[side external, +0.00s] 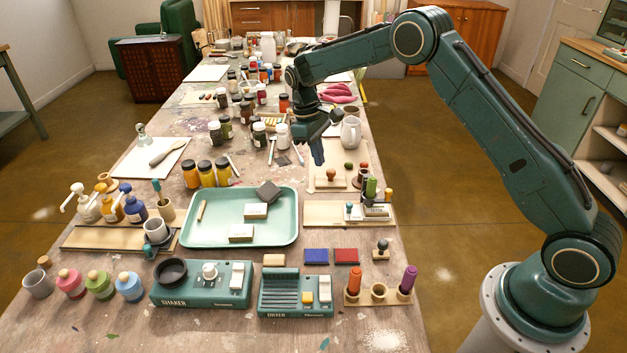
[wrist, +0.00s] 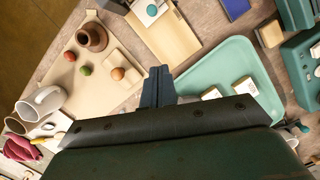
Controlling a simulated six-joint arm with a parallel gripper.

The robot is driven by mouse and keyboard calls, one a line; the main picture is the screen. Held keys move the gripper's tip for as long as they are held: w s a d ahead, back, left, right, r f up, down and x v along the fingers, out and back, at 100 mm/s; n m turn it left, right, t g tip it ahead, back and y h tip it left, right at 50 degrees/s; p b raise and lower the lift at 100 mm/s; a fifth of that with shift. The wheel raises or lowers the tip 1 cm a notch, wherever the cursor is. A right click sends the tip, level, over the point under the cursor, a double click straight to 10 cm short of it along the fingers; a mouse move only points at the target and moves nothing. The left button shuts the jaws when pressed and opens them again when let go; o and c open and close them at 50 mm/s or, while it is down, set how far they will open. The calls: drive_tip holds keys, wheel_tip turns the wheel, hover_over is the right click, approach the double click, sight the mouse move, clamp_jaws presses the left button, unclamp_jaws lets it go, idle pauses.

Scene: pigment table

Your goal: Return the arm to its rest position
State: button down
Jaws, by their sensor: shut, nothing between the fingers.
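My gripper (side external: 317,153) hangs above the table in the side view, pointing down, near the back right of the green tray. Its two fingers are together with nothing between them; in the wrist view the closed fingers (wrist: 158,85) show at the middle. The arm reaches over from its base at the table's right side, bent at the elbow. The green tray (side external: 206,237) lies below and to the left of the gripper, holding white-topped blocks, a dark pad and a small stick.
A white mug (side external: 350,133) stands close behind and right of the gripper. Jars (side external: 283,136) crowd the table to its left. The shaker (side external: 203,284) and dryer (side external: 295,292) stand at the front. The floor right of the table is clear.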

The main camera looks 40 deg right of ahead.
drive_tip(key=s+a+r+m+t, duration=0.1)
drive_tip(key=s+r+t, duration=0.1)
drive_tip(key=s+r, duration=0.65)
drive_tip(key=s+a+r+m+t, duration=0.15)
drive_tip(key=s+r, duration=0.35)
drive_tip(key=r, duration=0.6)
drive_tip(key=s+a+r+m+t, duration=0.1)
drive_tip(key=s+t, duration=0.3)
drive_tip(key=s, duration=1.8)
drive_tip(key=shift+s+a+r+y, duration=0.25)
drive_tip(key=shift+s+a+y, duration=0.05)
drive_tip(key=shift+s+y, duration=0.1)
